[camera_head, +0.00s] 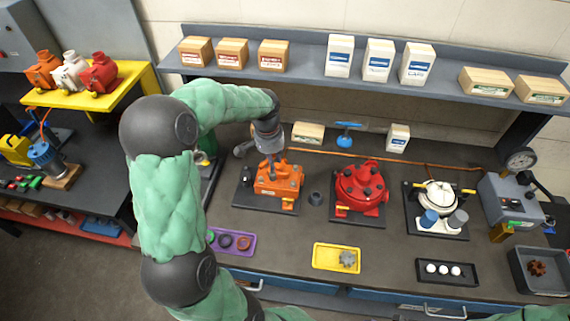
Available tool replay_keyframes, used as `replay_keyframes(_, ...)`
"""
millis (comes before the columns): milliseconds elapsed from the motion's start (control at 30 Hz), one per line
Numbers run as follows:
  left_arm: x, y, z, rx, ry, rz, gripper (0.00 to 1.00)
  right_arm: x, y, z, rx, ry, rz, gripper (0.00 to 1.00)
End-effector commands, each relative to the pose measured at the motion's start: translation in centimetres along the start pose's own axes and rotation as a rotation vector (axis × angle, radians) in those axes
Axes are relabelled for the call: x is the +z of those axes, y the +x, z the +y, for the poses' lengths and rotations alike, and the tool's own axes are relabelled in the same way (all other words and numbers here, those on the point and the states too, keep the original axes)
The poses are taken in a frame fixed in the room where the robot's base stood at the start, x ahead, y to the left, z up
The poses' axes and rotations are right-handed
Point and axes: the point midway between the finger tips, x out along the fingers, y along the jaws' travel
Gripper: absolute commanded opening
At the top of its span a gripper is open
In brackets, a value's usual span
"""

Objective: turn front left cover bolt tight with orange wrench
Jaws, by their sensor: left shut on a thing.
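My left gripper (270,152) comes down from above over the orange motor housing (278,184), which sits on a dark base plate. It is shut on a slim tool that reaches down to the top of the housing, apparently the orange wrench. The wrench hardly stands out against the orange housing. The front left cover bolt is too small and too covered by the gripper to make out, so I cannot tell whether the wrench sits on it. My right gripper is out of view.
A red motor (361,188) and a white motor (438,198) stand to the right on dark plates. A purple tray (250,249), a yellow tray (322,257) and a black tray (470,281) lie along the front. A shelf (310,72) with boxes runs behind.

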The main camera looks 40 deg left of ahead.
Motion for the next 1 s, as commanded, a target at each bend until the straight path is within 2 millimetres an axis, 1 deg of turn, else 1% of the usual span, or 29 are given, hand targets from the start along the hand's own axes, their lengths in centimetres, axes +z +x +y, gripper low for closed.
replay_keyframes(33, -0.1, -0.6, -1.3, 0.003, 0.034, 0.000, 0.00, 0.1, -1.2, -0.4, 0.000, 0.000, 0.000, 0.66)
replay_keyframes(200, -0.3, -0.7, -4.3, 0.010, 0.154, 0.008, 0.00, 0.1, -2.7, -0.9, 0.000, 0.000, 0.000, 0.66)
replay_keyframes(333, -0.2, -0.6, -5.6, 0.010, 0.211, 0.013, 0.00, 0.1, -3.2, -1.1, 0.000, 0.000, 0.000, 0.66)
replay_keyframes(467, -0.2, -0.5, -6.2, 0.010, 0.228, 0.016, 0.00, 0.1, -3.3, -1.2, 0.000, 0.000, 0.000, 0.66)
replay_keyframes(567, -0.2, -0.2, -6.2, 0.006, 0.199, 0.016, 0.00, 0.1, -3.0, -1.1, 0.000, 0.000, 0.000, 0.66)
replay_keyframes(667, -0.2, 0.2, -6.2, -0.001, 0.131, 0.017, 0.00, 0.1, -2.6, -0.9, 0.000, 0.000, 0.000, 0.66)
replay_keyframes(1000, -0.3, 1.4, -6.2, -0.038, -0.198, 0.017, 0.00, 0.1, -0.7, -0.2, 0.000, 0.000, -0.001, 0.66)
